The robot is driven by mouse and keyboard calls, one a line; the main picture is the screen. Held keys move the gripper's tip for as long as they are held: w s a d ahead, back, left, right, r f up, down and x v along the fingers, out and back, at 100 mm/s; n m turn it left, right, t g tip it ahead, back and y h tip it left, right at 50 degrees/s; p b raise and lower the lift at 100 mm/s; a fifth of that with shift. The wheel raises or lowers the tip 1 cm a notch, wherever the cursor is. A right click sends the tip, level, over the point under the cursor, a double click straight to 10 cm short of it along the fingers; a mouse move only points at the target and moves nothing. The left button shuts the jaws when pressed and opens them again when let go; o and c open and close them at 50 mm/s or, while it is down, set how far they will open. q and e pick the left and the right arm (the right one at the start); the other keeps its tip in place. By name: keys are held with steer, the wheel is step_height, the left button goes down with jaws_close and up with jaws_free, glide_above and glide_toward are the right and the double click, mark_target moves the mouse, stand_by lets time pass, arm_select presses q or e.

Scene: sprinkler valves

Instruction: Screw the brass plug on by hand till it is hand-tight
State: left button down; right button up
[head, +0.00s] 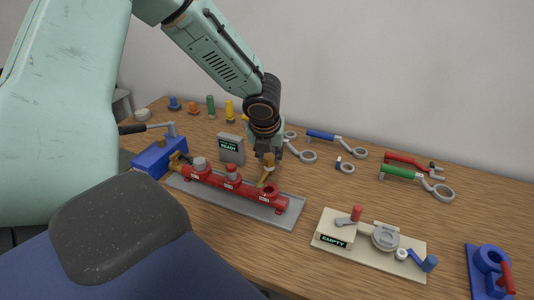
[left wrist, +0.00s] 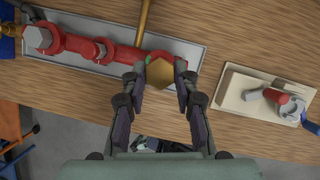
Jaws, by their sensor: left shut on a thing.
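The brass plug (left wrist: 160,73), with a hexagonal head, sits between the fingertips of my left gripper (left wrist: 160,76). The gripper is shut on it. In the head view, my left gripper (head: 268,156) points down and holds the plug (head: 268,160) above and just behind the right part of the red manifold (head: 230,186). In the left wrist view the plug overlaps the lower edge of the manifold's right end (left wrist: 178,52). A round port (head: 270,188) shows at that end; the plug looks apart from it. My right gripper is in neither view.
The manifold lies on a grey tray (head: 285,215). A brass pipe (left wrist: 143,22) runs off its far side. A grey "READY" box (head: 231,148) stands behind. A beige "EMPTY" board (head: 340,250) is at right, with wrenches (head: 415,172) behind it. Bare wood lies between tray and board.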

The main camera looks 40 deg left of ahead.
mark_target(268, 167)
arm_select(q)
steer(key=shift+r, duration=0.1)
steer(key=f+b, duration=0.1)
steer(key=f, duration=0.1)
steer(key=shift+s+a+f+b, duration=0.15)
steer(key=shift+s+f+b, duration=0.05)
steer(key=shift+f+b, duration=0.2)
steer(key=f+b, duration=0.2)
steer(key=f, duration=0.1)
steer(key=shift+w, duration=0.2)
steer(key=shift+s+f+b, duration=0.15)
steer(key=shift+f+b, duration=0.4)
steer(key=shift+f, duration=0.1)
